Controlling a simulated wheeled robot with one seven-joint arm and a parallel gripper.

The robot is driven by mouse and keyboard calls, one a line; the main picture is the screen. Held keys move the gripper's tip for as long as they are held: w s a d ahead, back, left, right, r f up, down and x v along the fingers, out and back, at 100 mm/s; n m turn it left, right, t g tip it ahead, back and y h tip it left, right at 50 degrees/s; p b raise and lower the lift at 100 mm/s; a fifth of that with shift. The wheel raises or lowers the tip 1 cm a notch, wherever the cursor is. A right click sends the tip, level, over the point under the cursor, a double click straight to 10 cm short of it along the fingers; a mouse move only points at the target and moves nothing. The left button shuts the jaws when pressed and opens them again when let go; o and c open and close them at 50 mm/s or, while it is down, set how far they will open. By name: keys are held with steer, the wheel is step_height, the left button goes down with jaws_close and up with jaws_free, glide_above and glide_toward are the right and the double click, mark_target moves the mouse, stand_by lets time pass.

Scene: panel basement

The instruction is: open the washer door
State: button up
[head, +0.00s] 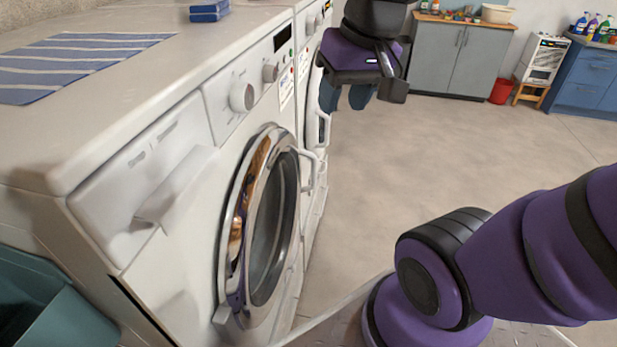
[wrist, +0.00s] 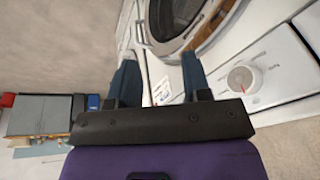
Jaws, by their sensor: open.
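The near white washer (head: 150,190) stands at the left in the head view, with its round chrome-rimmed door (head: 275,235) on the front. The door looks closed or nearly so; I cannot tell whether there is a small gap. A white handle (head: 308,170) juts from the door's right side. My gripper (head: 347,97) is open and empty, with its fingers pointing down, beyond the handle and apart from it. In the wrist view my gripper (wrist: 160,78) spreads its two blue fingers, and the washer door (wrist: 180,18) shows beyond them at the upper right.
A second white machine (head: 318,100) stands right behind the near washer. A striped cloth (head: 75,60) lies on top. A teal bin (head: 55,305) is at the lower left. Grey cabinets (head: 455,55) and a red bucket (head: 501,91) stand far back. The floor (head: 450,150) between is clear.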

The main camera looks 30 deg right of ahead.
steer(key=w+d+f+m+g+y, duration=0.2)
steer(key=w+f+m+g+y, duration=0.15)
steer(key=w+f, duration=0.5)
steer(key=m+t+y, duration=0.6)
steer(key=m+y, duration=0.3)
steer(key=m, duration=0.4)
glide_toward(314, 182)
steer(key=s+a+r, duration=0.6)
steer(key=a+r, duration=0.3)
steer(key=r, duration=0.2)
steer(key=w+d+f+m+t+h, duration=0.25)
steer(key=d+f+m+t, duration=0.45)
steer(key=f+m+t, duration=0.35)
steer(key=shift+m+g+h, duration=0.4)
steer(key=shift+g, duration=0.1)
steer(key=x, duration=1)
steer(key=shift+s+a+r, duration=0.15)
steer(key=shift+a+r, duration=0.15)
steer(key=shift+r, duration=0.05)
jaws_close()
